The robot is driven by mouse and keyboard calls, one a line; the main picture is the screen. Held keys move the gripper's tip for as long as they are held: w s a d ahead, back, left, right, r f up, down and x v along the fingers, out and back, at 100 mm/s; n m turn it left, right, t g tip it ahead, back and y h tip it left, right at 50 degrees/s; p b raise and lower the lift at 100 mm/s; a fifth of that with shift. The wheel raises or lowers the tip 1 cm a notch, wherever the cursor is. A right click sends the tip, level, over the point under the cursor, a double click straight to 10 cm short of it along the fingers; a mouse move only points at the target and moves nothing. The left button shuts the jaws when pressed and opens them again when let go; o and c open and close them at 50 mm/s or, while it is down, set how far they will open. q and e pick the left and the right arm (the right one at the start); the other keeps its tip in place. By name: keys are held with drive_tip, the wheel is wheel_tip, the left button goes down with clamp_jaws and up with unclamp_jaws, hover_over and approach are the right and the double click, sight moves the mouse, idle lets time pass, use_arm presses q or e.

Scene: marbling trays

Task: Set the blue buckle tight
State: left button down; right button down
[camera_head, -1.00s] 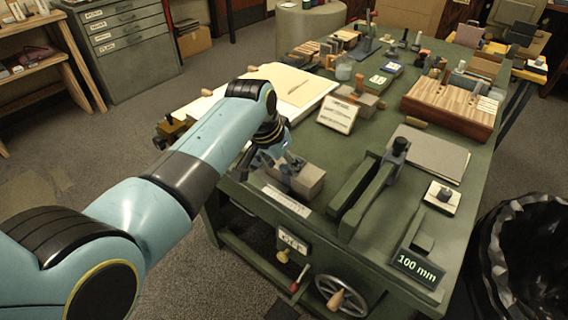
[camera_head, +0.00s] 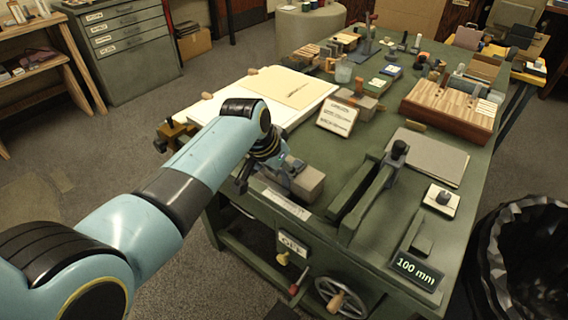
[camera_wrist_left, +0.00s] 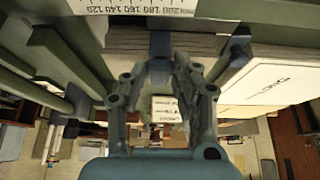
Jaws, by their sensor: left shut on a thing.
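My left gripper (camera_head: 287,169) is at the table's near left edge, against a grey block (camera_head: 309,184). In the left wrist view its two fingers (camera_wrist_left: 166,78) close around a dark blue piece (camera_wrist_left: 160,46), which looks like the blue buckle. The piece lies against the pale layered side of a stack, and its lower part is hidden between the fingers. A second dark piece (camera_wrist_left: 238,46) sits to its right, apart from the fingers. In the head view the buckle is hidden by the gripper and cannot be made out. My right gripper is not in view.
A dark green press frame with a lever (camera_head: 372,190) stands right of the block. A white board (camera_head: 205,109) lies behind my arm, and a small sign (camera_head: 338,118) stands beyond the gripper. A handwheel (camera_head: 342,296) is below the edge. A black bin (camera_head: 520,255) stands at right.

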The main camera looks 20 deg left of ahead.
use_arm(q)
drive_tip(key=shift+s+f+t, duration=0.2)
drive_tip(key=shift+f+t, duration=0.05)
drive_tip(key=shift+t, duration=0.15)
drive_tip(key=c, duration=1)
unclamp_jaws()
drive_tip(key=shift+c, duration=0.2)
drive_tip(key=shift+r, duration=0.1)
drive_tip(key=v, duration=1.1)
drive_tip(key=shift+s+a+r, duration=0.2)
drive_tip(key=shift+a+r, duration=0.1)
drive_tip(key=shift+a, duration=0.05)
